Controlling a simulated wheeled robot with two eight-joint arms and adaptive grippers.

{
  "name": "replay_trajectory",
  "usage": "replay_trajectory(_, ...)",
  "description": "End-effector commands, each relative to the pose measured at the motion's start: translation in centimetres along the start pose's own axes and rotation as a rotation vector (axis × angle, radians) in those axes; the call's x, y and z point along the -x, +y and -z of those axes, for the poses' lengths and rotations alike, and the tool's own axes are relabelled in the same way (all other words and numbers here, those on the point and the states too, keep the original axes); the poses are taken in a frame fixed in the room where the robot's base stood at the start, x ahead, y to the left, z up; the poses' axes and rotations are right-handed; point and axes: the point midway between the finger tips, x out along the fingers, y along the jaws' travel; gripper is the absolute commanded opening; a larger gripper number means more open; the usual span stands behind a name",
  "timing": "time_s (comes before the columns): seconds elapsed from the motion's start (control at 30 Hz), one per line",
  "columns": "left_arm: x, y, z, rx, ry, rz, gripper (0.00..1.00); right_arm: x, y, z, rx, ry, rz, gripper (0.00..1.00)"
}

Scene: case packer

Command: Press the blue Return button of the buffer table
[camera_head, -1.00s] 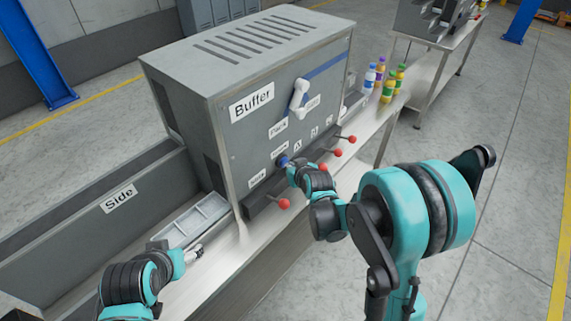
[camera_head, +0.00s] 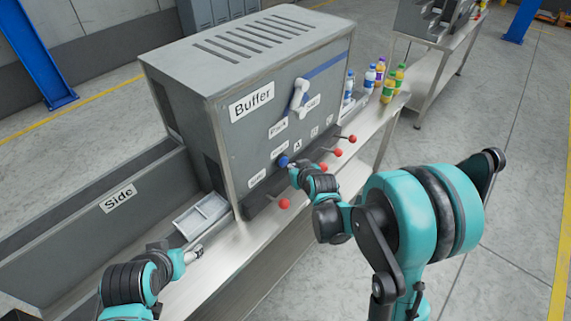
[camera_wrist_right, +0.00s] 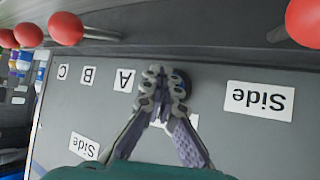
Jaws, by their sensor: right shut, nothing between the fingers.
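The blue Return button (camera_head: 283,161) is on the front of the grey Buffer machine (camera_head: 200,78), at the left of its lower label row. My right gripper (camera_head: 293,173) is shut and empty, just in front of the button and slightly below right of it. In the right wrist view, the shut fingertips (camera_wrist_right: 163,80) overlap a dark blue round button (camera_wrist_right: 181,83), which is partly hidden. Contact cannot be told. My left gripper (camera_head: 196,254) is over the table at lower left, beside a grey tray (camera_head: 202,215); its finger opening is unclear.
Red-knobbed levers stick out below the panel, including a left one (camera_head: 284,204) and a right one (camera_head: 352,139). A white handle (camera_head: 298,95) is on the machine front. Several bottles (camera_head: 388,90) stand at the right. The Side bin (camera_head: 70,225) is at left.

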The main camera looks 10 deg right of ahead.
Motion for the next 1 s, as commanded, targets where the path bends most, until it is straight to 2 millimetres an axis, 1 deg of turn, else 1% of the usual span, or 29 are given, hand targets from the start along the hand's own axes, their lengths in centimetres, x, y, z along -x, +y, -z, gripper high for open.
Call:
replay_trajectory(0.4,-0.1,0.0,0.0,0.000,0.000,0.000,0.67,0.5,0.3,-0.3,0.000,0.000,0.000,0.00)
replay_trajectory(0.83,-0.4,0.0,-0.3,0.000,0.000,0.000,0.67,3.5,2.6,-2.6,-0.002,0.000,-0.001,0.00)
replay_trajectory(1.0,-0.5,0.0,-0.3,0.000,0.000,0.000,0.67,4.3,3.2,-3.2,-0.001,0.000,-0.001,0.00)
